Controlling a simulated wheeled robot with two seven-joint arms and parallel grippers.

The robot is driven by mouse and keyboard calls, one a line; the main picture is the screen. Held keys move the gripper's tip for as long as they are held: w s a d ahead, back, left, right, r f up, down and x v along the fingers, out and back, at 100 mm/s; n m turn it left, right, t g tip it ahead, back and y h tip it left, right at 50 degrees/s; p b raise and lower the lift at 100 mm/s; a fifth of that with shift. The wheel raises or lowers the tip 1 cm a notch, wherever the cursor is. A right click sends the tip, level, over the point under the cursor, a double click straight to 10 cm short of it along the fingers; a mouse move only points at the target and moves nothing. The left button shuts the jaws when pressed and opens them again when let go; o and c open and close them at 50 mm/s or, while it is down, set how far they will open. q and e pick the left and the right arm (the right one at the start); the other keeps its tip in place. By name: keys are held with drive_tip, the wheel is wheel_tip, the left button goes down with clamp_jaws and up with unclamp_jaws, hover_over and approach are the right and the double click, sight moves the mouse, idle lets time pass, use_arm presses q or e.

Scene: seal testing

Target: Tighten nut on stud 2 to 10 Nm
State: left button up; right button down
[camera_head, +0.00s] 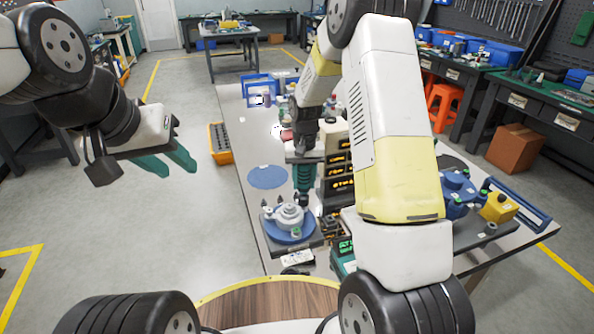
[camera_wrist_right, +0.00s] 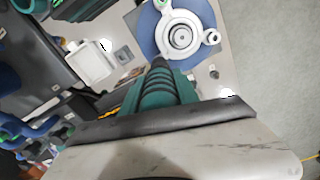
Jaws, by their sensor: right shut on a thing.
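A white round valve body (camera_head: 287,216) sits on a blue disc (camera_head: 290,238) on the table; it also shows in the right wrist view (camera_wrist_right: 182,36). My right gripper (camera_head: 304,158) is shut on a dark-green ribbed tool (camera_head: 303,180), held upright with its dark tip pointing down by the far right edge of the valve body. The tool also shows in the right wrist view (camera_wrist_right: 165,88). I cannot tell whether its tip touches a nut, or which stud is stud 2. My left gripper (camera_head: 178,163) has green fingers, stands open and empty, and is left of the table, well away from the valve.
A flat blue disc (camera_head: 268,177) lies on the table behind the valve. Black bins with yellow labels (camera_head: 337,175) stand right of the tool. A blue assembly (camera_head: 456,190) and a yellow block (camera_head: 498,208) are further right.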

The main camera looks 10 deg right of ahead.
sight(304, 169)
drive_tip(key=shift+r, duration=2.2)
